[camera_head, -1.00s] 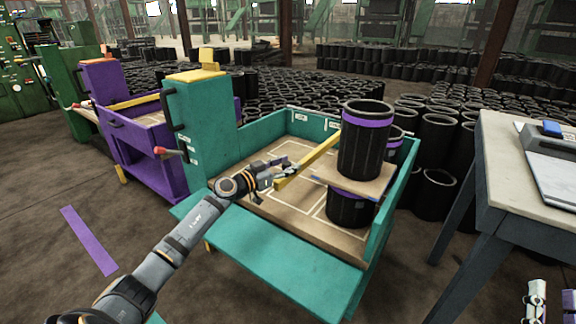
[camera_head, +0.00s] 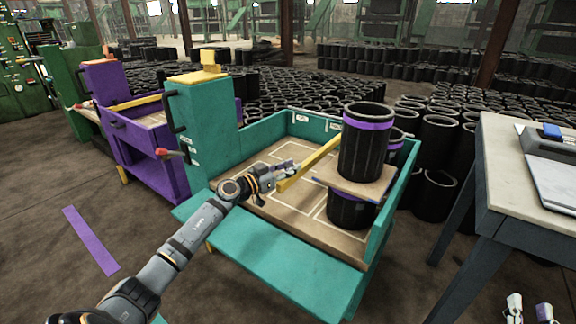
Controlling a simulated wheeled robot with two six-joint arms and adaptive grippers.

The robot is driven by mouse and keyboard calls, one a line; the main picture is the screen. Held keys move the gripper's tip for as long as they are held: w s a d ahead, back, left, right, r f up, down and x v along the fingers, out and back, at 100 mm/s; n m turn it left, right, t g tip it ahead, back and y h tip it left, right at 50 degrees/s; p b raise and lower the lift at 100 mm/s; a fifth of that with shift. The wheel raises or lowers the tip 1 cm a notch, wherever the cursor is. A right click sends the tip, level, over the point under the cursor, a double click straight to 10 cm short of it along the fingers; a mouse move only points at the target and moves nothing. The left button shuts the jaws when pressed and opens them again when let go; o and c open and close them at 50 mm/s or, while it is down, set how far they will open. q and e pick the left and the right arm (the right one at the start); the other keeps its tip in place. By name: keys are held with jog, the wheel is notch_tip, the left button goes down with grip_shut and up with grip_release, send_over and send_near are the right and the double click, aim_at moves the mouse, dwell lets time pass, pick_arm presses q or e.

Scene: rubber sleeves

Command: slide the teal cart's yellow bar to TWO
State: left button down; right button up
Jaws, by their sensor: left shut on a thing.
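The teal cart (camera_head: 275,257) stands in the middle with its tray open toward me. The yellow bar (camera_head: 312,160) runs across the tray from near the middle to the back wall. My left gripper (camera_head: 290,174) reaches in from the left and is shut on the bar's near end. Small white labels (camera_head: 301,118) sit on the back wall, too small to read. To the right of the bar, black sleeves with purple bands (camera_head: 365,152) are stacked with a brown board (camera_head: 352,182) between. My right gripper (camera_head: 530,308) shows at the bottom right edge, fingers apart and empty.
A purple cart (camera_head: 140,160) stands to the left, with a green cart beyond it. A grey table (camera_head: 492,165) stands at the right. Many black sleeves crowd the floor behind. A purple strip (camera_head: 90,240) lies on the floor at left; floor around it is clear.

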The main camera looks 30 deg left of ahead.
pick_arm(q)
jog(key=shift+d+p, duration=0.5)
jog(key=shift+p, duration=0.1)
pick_arm(e)
jog(key=s+f+g+p, duration=0.15)
jog(key=f+g, duration=0.25)
jog(key=f, duration=0.4)
jog(key=s+f+g, duration=0.2)
jog(key=f+g, duration=0.3)
jog(key=f, duration=0.4)
pick_arm(q)
jog(key=d+p, duration=0.2)
jog(key=d, duration=0.1)
jog(key=shift+s+d+f+p, duration=0.1)
jog(key=shift+s+f+p, duration=0.1)
jog(key=shift+p, duration=0.1)
pick_arm(e)
jog(key=s+a+f+g, duration=0.1)
jog(key=s+f+g, duration=0.7)
jog(key=s, duration=0.6)
notch_tip(320, 180, down, 3)
jog(key=shift+s+r, duration=0.15)
jog(key=shift+s, duration=0.05)
pick_arm(q)
jog(key=c, duration=1)
grip_release()
jog(key=shift+r, duration=0.15)
jog(key=shift+c, duration=0.2)
jog(key=v, duration=0.7)
jog(key=shift+s, duration=0.25)
